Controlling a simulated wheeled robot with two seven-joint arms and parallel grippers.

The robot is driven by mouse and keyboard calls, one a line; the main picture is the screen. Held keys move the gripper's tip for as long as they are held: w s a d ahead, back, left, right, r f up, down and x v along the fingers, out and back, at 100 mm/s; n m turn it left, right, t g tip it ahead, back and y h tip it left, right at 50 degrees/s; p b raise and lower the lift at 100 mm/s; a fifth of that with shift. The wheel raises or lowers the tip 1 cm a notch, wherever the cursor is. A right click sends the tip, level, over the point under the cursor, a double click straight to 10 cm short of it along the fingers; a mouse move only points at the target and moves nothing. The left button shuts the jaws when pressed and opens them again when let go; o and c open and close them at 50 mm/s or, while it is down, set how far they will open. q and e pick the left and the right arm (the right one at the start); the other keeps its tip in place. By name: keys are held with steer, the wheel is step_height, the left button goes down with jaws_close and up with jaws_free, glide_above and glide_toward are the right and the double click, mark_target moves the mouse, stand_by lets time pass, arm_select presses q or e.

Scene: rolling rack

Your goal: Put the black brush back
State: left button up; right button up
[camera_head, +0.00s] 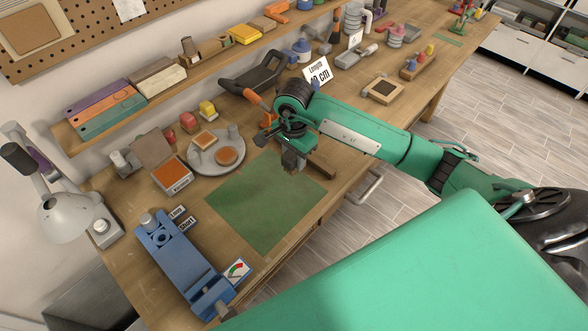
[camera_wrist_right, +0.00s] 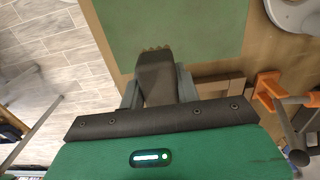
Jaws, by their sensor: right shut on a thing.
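My right gripper (camera_head: 294,152) hangs over the right edge of the green mat (camera_head: 255,205) on the workbench. In the right wrist view my right gripper (camera_wrist_right: 157,85) is shut on a dark thing with brownish tips, which looks like the black brush (camera_wrist_right: 155,72). Its tipped end points away from my palm, towards the mat. The fingers hide part of its sides. In the head view it is small and mostly covered by the gripper. I cannot tell if it touches the mat. My left gripper is not in view.
A wooden piece (camera_head: 319,167) lies beside the gripper, and an orange clamp (camera_wrist_right: 268,86) stands close by. The mat's middle is clear.

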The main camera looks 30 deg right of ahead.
mark_target(294, 164)
step_height(294, 164, down, 3)
steer(key=shift+f+p, duration=0.1)
steer(key=shift+p, duration=0.2)
step_height(294, 164, down, 4)
steer(key=shift+r+p, duration=0.1)
steer(key=shift+p, duration=0.65)
steer(key=shift+f, duration=0.3)
steer(key=shift+f, duration=0.1)
steer(key=shift+f+b, duration=0.15)
steer(key=shift+b, duration=0.25)
steer(key=o, duration=0.9)
steer(key=shift+o, duration=0.2)
